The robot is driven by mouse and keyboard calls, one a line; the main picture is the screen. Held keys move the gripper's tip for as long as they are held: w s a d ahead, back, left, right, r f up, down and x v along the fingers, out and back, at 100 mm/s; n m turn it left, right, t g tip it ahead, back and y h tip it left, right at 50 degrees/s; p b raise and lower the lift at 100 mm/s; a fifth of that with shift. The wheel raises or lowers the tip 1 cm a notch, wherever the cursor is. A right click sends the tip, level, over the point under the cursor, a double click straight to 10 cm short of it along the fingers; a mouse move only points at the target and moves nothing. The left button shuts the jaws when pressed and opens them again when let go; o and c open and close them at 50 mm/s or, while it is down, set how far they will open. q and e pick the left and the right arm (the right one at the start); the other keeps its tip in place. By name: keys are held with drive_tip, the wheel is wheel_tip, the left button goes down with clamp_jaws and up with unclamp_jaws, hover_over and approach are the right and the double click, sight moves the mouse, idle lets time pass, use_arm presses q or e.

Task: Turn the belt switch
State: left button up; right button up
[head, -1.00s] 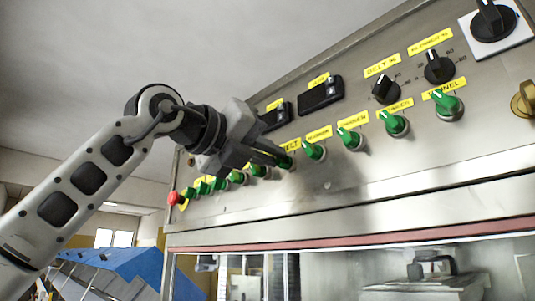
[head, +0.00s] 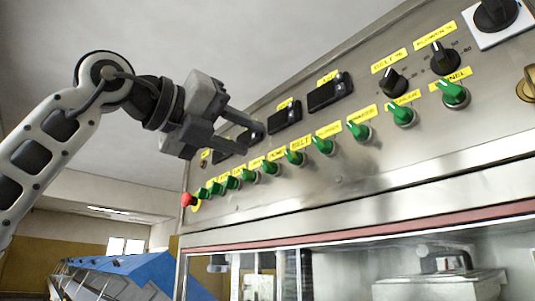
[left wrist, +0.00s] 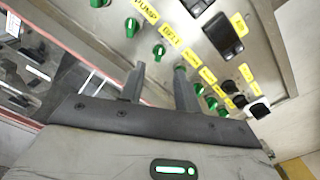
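The belt switch (head: 295,157) is a green knob under a yellow BELT label (head: 301,142), in a slanting row of similar knobs. It also shows in the left wrist view (left wrist: 159,50), just beyond the gap between the fingertips. My left gripper (head: 252,139) is open and empty, to the left of the belt switch and apart from it in the head view. In the left wrist view its two grey fingers (left wrist: 160,70) stand apart with nothing between them. The knob's exact angle is too small to read. My right gripper is not in view.
The steel panel also carries black displays (head: 329,92), black dials (head: 393,82), a red button (head: 188,199) and neighbouring green knobs (head: 323,146) close beside the belt switch. A window (head: 340,270) lies below. Free air lies left of the panel.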

use_arm(q)
drive_tip(key=b+v, duration=0.1)
drive_tip(key=v, duration=0.7)
idle(0.4)
